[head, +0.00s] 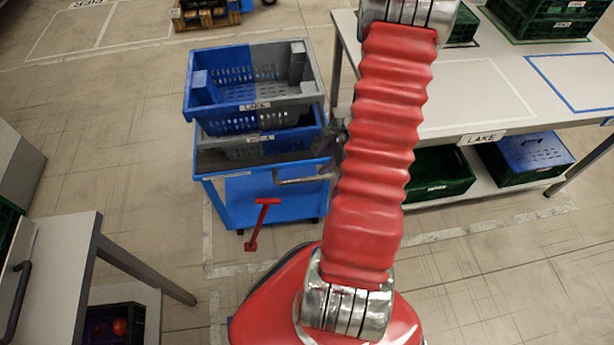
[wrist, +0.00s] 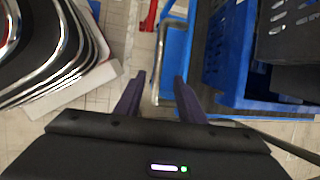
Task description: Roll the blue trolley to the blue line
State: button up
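The blue trolley (head: 240,207) stands on the floor left of my arm, with stacked crates on it. A grey bar handle (head: 302,180) sticks out from its right side toward my arm. My gripper (wrist: 159,78) is open in the wrist view, its two dark fingers apart. A grey bar (wrist: 160,52) shows between and beyond the fingertips, beside the blue deck (wrist: 176,55); I cannot tell whether the fingers touch it. In the head view my arm partly hides the gripper. I cannot make out a blue line on the floor.
A grey table (head: 470,110) with a blue outlined rectangle (head: 575,82) stands at right, green crates (head: 437,172) below. Another table (head: 65,260) stands at lower left. A red T-shaped bar (head: 262,222) is in front of the trolley.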

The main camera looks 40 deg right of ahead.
aim_at(306, 178)
jog(key=shift+x, duration=5.85)
jog(key=shift+d, duration=0.1)
grip_shut()
